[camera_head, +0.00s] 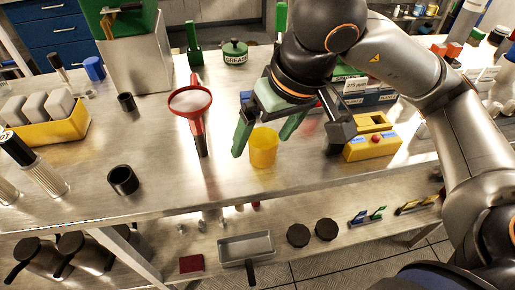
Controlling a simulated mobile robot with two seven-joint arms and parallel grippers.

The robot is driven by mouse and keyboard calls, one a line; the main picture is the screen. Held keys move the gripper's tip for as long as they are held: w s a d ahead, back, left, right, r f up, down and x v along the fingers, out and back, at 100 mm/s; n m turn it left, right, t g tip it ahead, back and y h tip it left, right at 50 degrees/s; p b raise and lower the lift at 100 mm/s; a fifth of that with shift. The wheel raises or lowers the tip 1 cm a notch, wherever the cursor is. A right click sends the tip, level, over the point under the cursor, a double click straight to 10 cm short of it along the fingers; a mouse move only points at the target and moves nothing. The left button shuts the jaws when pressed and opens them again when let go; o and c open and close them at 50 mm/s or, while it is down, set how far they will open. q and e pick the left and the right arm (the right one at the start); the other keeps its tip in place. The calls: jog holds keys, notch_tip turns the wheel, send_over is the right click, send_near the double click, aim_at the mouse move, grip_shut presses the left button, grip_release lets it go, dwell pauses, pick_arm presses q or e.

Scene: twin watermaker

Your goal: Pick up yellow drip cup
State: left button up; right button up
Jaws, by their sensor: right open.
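The yellow drip cup (263,148) stands upright on the metal workbench, near its front edge. My right gripper (262,145) reaches in from the right with its green fingers spread apart. One finger is left of the cup and the other is at its upper right. The cup appears between or just below the fingertips, and I cannot tell whether either finger touches it. My left gripper is not in view.
A red funnel (190,103) stands left of the cup. A yellow box (372,142) with a red button lies to its right. A black cup (123,180) is at the front left. The bench front between black cup and funnel is clear.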

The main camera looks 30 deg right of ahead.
jog(key=w+d+t+h, duration=0.1)
jog(key=w+d, duration=0.1)
jog(key=d, duration=0.1)
jog(key=b, duration=0.1)
send_near(262, 144)
jog(key=shift+s+a+f+h, duration=0.15)
jog(key=shift+s+a+f, duration=0.15)
jog(key=shift+a, duration=0.2)
jog(key=shift+s+a+f+h, duration=0.15)
jog(key=shift+s+a, duration=0.3)
jog(key=shift+a, duration=0.1)
jog(key=x, duration=0.6)
jog(key=shift+w+d+f, duration=0.1)
jog(key=shift+w+d, duration=0.15)
jog(key=shift+w, duration=0.15)
jog(key=c, duration=1.3)
